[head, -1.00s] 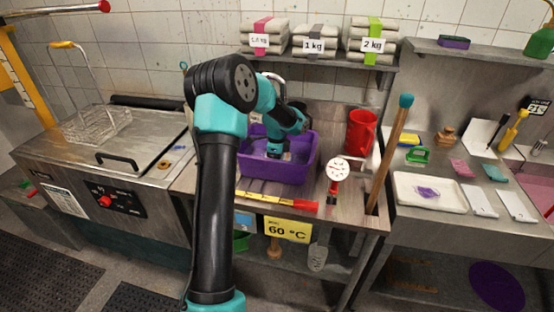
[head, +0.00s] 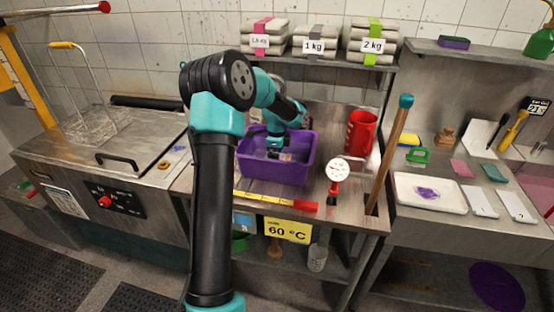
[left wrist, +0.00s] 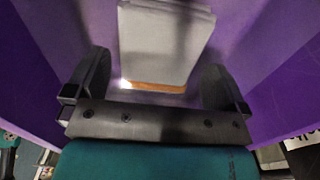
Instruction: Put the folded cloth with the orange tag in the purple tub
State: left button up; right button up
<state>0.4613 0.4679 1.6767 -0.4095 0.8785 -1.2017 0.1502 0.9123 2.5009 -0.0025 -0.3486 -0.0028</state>
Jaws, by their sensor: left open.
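The purple tub (head: 272,174) stands on the middle bench in the head view, and its walls fill both sides of the left wrist view (left wrist: 275,70). A pale grey folded cloth (left wrist: 162,45) lies inside the tub, with an orange strip (left wrist: 155,87) along its near edge. My left gripper (head: 277,156) reaches down into the tub. In the left wrist view its two fingers (left wrist: 156,88) are spread wide, one on each side of the cloth's near end, with gaps between them and the cloth. My right gripper is not in view.
Stacks of folded cloths (head: 264,40) with weight labels sit on the shelf above. A red jug (head: 361,133) and a white-faced dial (head: 338,170) are right of the tub. A blue-topped wooden pole (head: 388,155) leans at the bench's right end.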

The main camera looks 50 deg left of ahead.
pick_arm(q)
notch_tip(320, 180, up, 9)
jog(key=shift+r, duration=0.15)
dwell(0.7)
